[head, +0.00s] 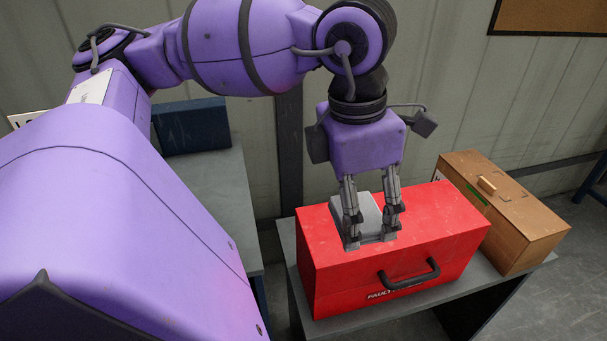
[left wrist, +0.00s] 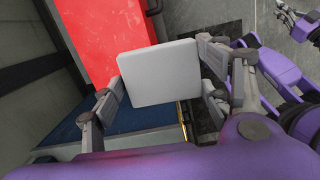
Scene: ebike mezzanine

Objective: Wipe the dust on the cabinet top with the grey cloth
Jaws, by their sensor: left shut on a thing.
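The grey cloth (head: 368,211) looks like a flat, light grey square pad. My left gripper (head: 371,241) is shut on it and points down over the top of a red case (head: 440,212). The cloth is at or just above the red top; I cannot tell if it touches. In the left wrist view the cloth (left wrist: 160,72) sits between the two fingers, with the red surface (left wrist: 105,30) behind it. Small pale specks show on the red top. What looks like my right gripper (left wrist: 297,20) is partly seen at the top right of the left wrist view; its jaw state is unclear.
The red case has a black front handle (head: 410,275) and stands on a grey table (head: 375,322). A brown box (head: 525,215) stands close on its right. A dark blue box (head: 192,126) sits on another grey surface (head: 222,190) at the left. A wall stands behind.

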